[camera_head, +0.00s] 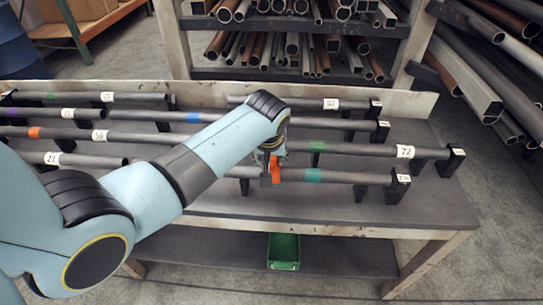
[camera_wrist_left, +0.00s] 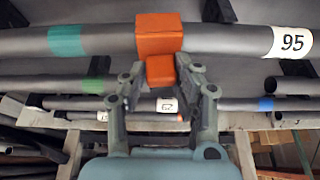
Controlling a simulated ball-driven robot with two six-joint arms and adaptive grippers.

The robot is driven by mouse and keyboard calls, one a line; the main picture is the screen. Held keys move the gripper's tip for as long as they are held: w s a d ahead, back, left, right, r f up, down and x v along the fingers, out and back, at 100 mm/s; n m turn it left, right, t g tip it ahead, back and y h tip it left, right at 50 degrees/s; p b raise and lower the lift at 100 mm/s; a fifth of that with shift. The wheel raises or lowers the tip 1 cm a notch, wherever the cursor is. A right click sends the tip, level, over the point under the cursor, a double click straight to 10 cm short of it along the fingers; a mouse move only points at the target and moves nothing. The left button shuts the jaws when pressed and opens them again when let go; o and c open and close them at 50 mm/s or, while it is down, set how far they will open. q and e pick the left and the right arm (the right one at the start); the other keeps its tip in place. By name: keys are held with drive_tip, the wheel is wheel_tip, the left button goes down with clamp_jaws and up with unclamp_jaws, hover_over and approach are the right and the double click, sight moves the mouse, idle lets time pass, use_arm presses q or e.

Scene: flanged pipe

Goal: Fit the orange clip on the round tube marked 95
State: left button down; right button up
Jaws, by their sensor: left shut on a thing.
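The grey tube marked 95 (camera_wrist_left: 220,38) crosses the top of the left wrist view, with a teal band on its left part and the white label 95 at right. In the head view this tube (camera_head: 345,177) is the nearest rack row; its label is hidden there behind my arm. The orange clip (camera_wrist_left: 158,32) lies across the tube between band and label, overlapping its full width; whether it is fully seated cannot be told. My left gripper (camera_wrist_left: 160,82) is shut on the clip's lower tab. The clip (camera_head: 275,172) also shows in the head view. My right gripper is not in view.
Other tubes lie on black supports, including one marked 72 (camera_head: 405,151) just behind and one marked 27 (camera_head: 52,158) at left. A green bin (camera_head: 283,252) sits on the lower shelf. Stacked pipes (camera_head: 290,45) fill the rack behind. The bench's front right is bare.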

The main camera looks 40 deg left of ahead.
use_arm(q)
drive_tip(key=shift+f, duration=0.2)
drive_tip(key=c, duration=0.9)
unclamp_jaws()
drive_tip(key=v, duration=1.2)
drive_tip(key=shift+s, duration=0.1)
